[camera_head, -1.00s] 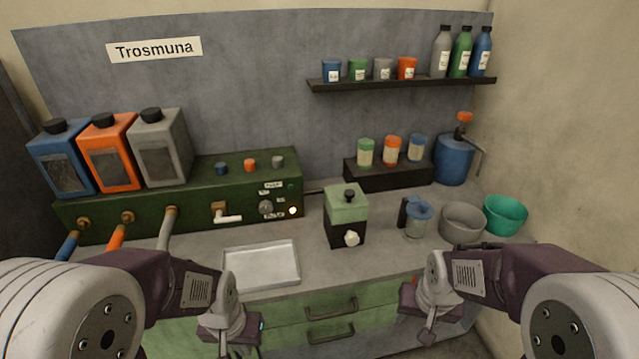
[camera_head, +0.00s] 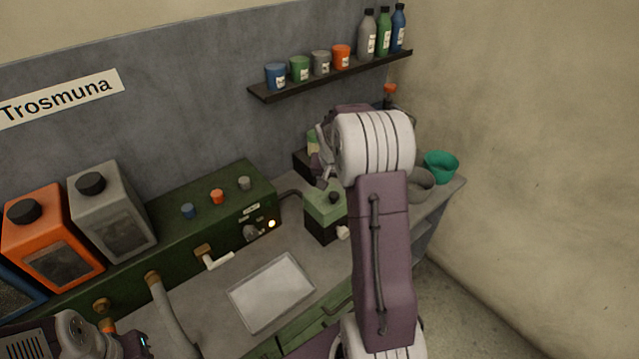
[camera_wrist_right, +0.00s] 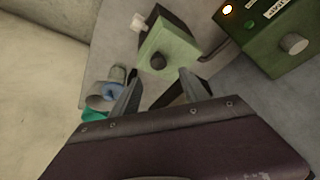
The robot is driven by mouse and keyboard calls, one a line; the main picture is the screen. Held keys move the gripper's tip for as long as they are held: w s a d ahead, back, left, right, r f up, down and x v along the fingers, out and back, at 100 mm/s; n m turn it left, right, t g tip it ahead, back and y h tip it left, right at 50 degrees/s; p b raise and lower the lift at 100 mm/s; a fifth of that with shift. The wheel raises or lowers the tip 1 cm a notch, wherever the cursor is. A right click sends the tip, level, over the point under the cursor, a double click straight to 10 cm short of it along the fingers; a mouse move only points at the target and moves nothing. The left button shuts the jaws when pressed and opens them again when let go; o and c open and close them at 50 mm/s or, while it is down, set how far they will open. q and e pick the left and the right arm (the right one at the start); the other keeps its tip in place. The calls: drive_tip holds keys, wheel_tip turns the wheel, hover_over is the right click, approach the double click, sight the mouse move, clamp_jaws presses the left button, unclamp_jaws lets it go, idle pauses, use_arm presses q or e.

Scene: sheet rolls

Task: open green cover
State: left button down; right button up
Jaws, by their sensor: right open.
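The green cover (camera_head: 322,202) with a black knob on top sits shut on a small dark box (camera_head: 322,232) with a white knob on its front. The right arm partly overlaps this box in the head view. The cover (camera_wrist_right: 170,48) shows whole in the right wrist view, just beyond the fingertips. My right gripper (camera_head: 321,168) is above and behind the cover, seen small beside my wrist. In the wrist view the gripper (camera_wrist_right: 158,95) is open, with nothing between its fingers. My left arm shows at the lower left, but its fingers are out of frame.
A green machine (camera_head: 235,205) with knobs stands left of the box. A metal tray (camera_head: 270,292) lies in front. A shelf (camera_head: 335,76) with cups and bottles hangs above.

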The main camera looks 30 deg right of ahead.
drive_tip(key=d, duration=0.1)
drive_tip(key=p, duration=0.1)
hover_over(334, 195)
drive_tip(key=s+a, duration=0.1)
drive_tip(key=a, duration=0.1)
wheel_tip(334, 195, down, 4)
drive_tip(key=shift+s+f, duration=0.1)
drive_tip(key=shift+s, duration=0.05)
drive_tip(key=x, duration=0.3)
drive_tip(key=d+p+x, duration=0.1)
drive_tip(key=shift+s+f, duration=0.2)
drive_tip(key=shift+w+a, duration=0.1)
drive_tip(key=shift+a, duration=0.2)
drive_tip(key=shift+c, duration=1)
use_arm(q)
wheel_tip(334, 195, up, 2)
drive_tip(key=shift+r, duration=0.1)
use_arm(e)
clamp_jaws()
